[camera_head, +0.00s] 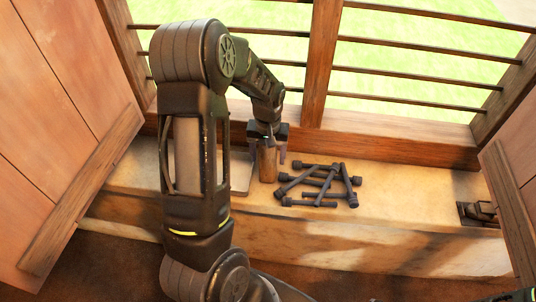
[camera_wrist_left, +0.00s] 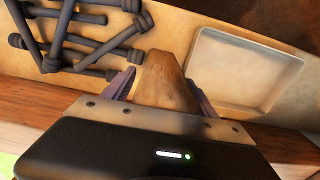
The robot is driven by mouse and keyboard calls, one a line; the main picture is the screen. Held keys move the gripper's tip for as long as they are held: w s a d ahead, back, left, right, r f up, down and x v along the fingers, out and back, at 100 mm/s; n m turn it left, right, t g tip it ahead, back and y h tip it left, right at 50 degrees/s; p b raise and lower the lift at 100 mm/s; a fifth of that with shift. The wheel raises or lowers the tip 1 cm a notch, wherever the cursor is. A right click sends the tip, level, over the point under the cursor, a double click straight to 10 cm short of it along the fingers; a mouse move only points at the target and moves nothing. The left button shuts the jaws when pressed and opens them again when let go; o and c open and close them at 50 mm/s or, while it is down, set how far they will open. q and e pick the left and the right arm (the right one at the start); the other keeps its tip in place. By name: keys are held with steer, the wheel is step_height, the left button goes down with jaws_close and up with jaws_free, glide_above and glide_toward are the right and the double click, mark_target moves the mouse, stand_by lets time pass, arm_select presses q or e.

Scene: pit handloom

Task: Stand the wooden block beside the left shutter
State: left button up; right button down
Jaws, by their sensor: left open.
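The wooden block (camera_head: 267,164) stands upright on the window sill, left of the dark bolts. My left gripper (camera_head: 268,153) is above it, with its fingers reaching down on either side. In the left wrist view the block (camera_wrist_left: 166,80) is between the two spread fingers of the gripper (camera_wrist_left: 161,92), which is open. Its lower end is partly hidden there. The left shutter (camera_head: 62,90) is a panel with a wooden batten at the left of the head view, well away from the block. My left arm covers part of the sill between them.
Several dark bolts (camera_head: 320,186) lie piled right of the block. A shallow pale tray (camera_wrist_left: 235,70) lies on its other side, mostly hidden by my arm in the head view. The right shutter (camera_head: 512,200) and a metal latch (camera_head: 478,212) are at the right. Window bars run behind.

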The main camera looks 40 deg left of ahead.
arm_select(q)
steer(key=shift+r, duration=0.45)
step_height(320, 180, up, 12)
steer(key=shift+f+b, duration=0.25)
steer(key=shift+b, duration=0.6)
steer(key=shift+o, duration=0.4)
